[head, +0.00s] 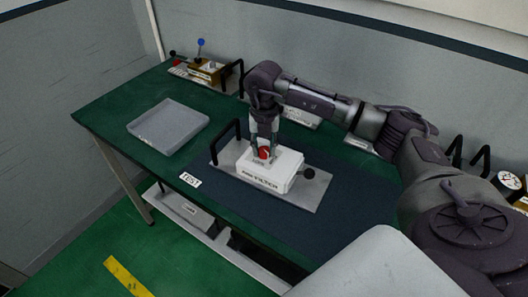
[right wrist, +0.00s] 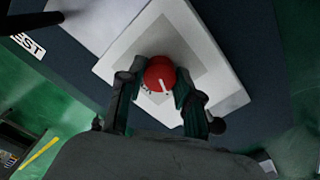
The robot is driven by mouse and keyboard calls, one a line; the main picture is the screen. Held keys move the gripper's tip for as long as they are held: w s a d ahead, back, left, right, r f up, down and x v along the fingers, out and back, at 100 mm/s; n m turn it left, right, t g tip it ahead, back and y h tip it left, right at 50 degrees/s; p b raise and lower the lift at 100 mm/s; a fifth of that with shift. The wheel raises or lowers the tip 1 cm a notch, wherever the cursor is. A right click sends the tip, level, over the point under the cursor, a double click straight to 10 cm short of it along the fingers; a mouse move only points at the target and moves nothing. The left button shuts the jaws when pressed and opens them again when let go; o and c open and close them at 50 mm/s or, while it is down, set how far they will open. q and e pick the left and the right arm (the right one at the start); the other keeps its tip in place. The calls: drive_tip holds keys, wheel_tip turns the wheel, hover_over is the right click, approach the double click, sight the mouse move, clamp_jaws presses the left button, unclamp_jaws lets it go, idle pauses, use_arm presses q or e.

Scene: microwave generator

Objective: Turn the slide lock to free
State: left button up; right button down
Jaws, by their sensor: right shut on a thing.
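The slide lock is a red round knob (right wrist: 160,75) with a white pointer line, on top of a white box (head: 268,183) lettered with a label ending in "FILTER". The box sits on a grey plate (head: 310,194) on the dark mat. My right gripper (head: 263,150) reaches down from above onto the red knob. In the right wrist view its fingers (right wrist: 157,88) stand on both sides of the knob and are shut on it. The white line points toward the lower part of that view. The knob is partly hidden by the fingers in the head view. My left gripper is not in view.
A black handle (head: 226,141) and a black knob (head: 309,173) stand on the grey plate. A grey tray (head: 168,127) lies to the left on the green table. A device with a blue-tipped lever (head: 201,42) stands at the back. Dark mat (head: 270,215) in front is clear.

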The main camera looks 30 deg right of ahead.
sight(264, 150)
drive_tip(key=shift+n+b, duration=1)
drive_tip(key=shift+n, duration=1)
drive_tip(key=c, duration=0.8)
unclamp_jaws()
drive_tip(key=shift+o, duration=0.2)
drive_tip(key=shift+r, duration=0.1)
wheel_tip(264, 150, up, 12)
